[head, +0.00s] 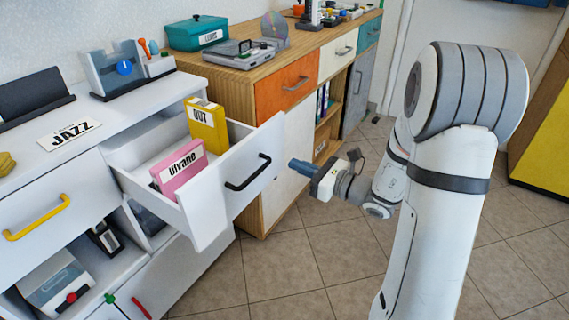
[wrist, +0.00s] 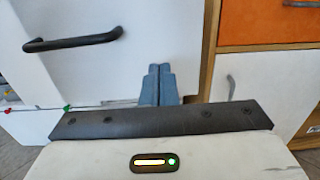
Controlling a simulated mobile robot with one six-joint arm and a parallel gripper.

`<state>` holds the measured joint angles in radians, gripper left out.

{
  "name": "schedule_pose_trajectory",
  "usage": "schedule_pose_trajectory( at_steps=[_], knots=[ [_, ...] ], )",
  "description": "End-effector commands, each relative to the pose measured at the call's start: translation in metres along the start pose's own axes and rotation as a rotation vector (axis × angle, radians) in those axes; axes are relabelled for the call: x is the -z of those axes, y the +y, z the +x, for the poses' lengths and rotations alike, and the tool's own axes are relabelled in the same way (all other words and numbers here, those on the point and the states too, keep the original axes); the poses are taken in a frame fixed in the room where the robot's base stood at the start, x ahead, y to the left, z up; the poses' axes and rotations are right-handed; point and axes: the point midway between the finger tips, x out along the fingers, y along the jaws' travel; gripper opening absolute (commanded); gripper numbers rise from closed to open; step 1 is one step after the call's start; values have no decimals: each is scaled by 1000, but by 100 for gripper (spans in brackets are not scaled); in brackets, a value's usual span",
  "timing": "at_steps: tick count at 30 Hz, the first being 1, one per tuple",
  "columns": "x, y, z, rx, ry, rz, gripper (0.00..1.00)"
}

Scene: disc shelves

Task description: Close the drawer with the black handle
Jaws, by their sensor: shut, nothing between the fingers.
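The white drawer (head: 217,200) with the black handle (head: 248,172) is pulled well out of the white cabinet. It holds a pink box labelled "Ulvane" (head: 180,169) and a yellow box labelled "OUT" (head: 207,126). My gripper (head: 296,165) is to the right of the handle, in front of the drawer front, with its fingers shut and empty. In the wrist view the shut blue fingers (wrist: 158,86) point at the right part of the white drawer front (wrist: 150,30). The black handle (wrist: 73,42) is left of them. I cannot tell whether the fingertips touch the front.
A yellow-handled drawer (head: 36,219) is at the left, with open shelves below. A wooden cabinet (head: 240,82) with an orange drawer (head: 286,83) stands behind and to the right of the open drawer. Tiled floor (head: 290,260) lies clear in front.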

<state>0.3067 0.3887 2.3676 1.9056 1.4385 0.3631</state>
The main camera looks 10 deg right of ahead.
Motion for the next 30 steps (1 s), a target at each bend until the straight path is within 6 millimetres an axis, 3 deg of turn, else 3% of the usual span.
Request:
schedule_pose_trajectory(
  at_steps=[3, 9, 30],
  knots=[
    [3, 2, 23, -5, 0, -2, 0],
    [1, 1, 45, -2, 0, -1, 0],
    [0, -3, 56, 6, 0, 0, 0]
  ],
)
